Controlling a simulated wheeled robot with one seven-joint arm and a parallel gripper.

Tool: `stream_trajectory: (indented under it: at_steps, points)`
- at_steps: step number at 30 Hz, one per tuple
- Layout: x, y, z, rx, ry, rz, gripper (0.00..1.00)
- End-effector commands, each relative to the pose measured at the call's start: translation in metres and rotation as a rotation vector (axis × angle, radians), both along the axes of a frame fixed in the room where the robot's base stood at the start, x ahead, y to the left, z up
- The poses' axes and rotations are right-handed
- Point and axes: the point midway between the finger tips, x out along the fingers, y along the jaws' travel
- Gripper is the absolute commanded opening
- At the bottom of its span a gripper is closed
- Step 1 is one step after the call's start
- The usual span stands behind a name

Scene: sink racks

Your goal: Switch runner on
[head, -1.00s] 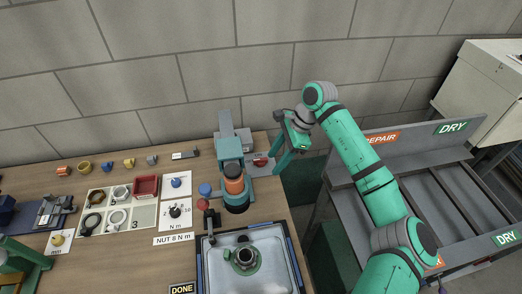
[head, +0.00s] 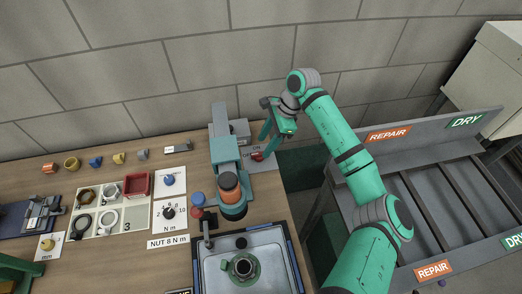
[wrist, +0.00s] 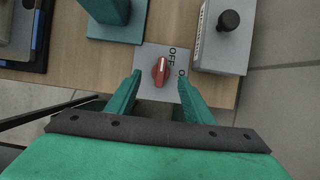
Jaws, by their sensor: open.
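A red rotary knob (wrist: 160,72) sits on a grey switch plate (wrist: 155,54) lettered OFF, with a second label partly hidden by a finger. The knob's pale mark points toward the top of the wrist view, near OFF. The knob also shows in the head view (head: 257,156) at the bench's right end. My gripper (head: 268,142) is open, its fingertips by the knob. In the wrist view my gripper (wrist: 160,78) has one finger on each side of the knob, with gaps visible; I cannot tell the height between them.
A teal stand with an orange-banded tool (head: 229,182) stands left of the switch. A grey box with a black knob (wrist: 222,45) is close beside the plate. A sink-like tray (head: 215,268) lies at the front. Grey racks (head: 425,190) fill the right side.

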Motion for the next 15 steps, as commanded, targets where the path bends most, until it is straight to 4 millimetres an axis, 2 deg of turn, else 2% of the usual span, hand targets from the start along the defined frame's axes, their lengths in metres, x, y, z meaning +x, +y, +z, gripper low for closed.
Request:
stream_trajectory:
  at_steps: [6,15]
  points:
    - [-0.003,0.01,-0.032,0.002,0.002,-0.004,0.47]
    - [-0.004,0.016,-0.049,0.0,0.0,-0.007,0.47]
